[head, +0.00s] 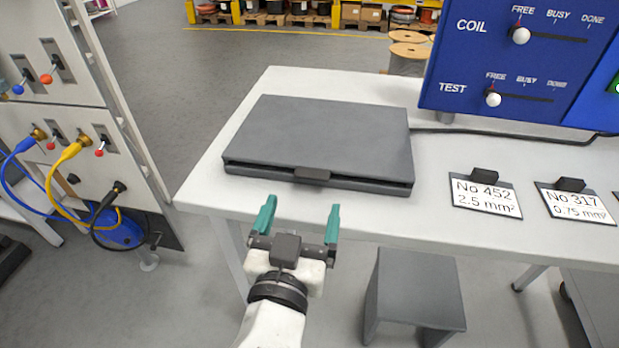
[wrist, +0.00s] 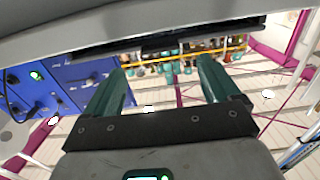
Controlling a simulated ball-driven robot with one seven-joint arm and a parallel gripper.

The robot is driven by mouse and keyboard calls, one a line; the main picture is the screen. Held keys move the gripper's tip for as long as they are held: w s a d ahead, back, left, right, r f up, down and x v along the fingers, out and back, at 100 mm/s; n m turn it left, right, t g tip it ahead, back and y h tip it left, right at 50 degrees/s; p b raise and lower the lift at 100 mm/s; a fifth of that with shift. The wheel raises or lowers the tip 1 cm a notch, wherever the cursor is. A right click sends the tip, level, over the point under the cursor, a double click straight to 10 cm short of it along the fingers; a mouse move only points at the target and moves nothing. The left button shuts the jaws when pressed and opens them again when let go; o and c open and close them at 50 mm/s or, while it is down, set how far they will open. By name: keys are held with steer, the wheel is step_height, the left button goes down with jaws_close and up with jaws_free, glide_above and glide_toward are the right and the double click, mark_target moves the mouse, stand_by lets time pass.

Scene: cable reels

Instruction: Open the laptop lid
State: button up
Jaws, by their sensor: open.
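A dark grey laptop (head: 318,138) lies shut on the white table in the head view. A small dark tab (head: 312,175) stands out at the middle of its front edge. My gripper (head: 300,222) is open and empty, with two teal fingers apart, in front of the table's front edge and just short of the tab. In the wrist view my gripper (wrist: 165,88) shows its two fingers spread with nothing between them. A dark edge, perhaps the laptop's underside or front, crosses the top of the wrist view; I cannot tell which.
The white table (head: 440,235) carries label cards No 452 (head: 485,195) and No 317 (head: 577,203) right of the laptop. A blue panel (head: 520,60) with sliders stands behind them. A black cable (head: 480,130) runs from the laptop. A grey stool (head: 415,290) stands below.

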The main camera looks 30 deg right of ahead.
mark_target(311, 178)
steer(key=p+x, duration=0.1)
steer(key=x, duration=0.5)
steer(key=shift+w+d, duration=0.2)
steer(key=shift+w, duration=0.05)
steer(key=shift+c, duration=0.3)
steer(key=c, duration=1.5)
steer(key=shift+o, duration=0.2)
steer(key=shift+p, duration=0.3)
steer(key=shift+r, duration=0.15)
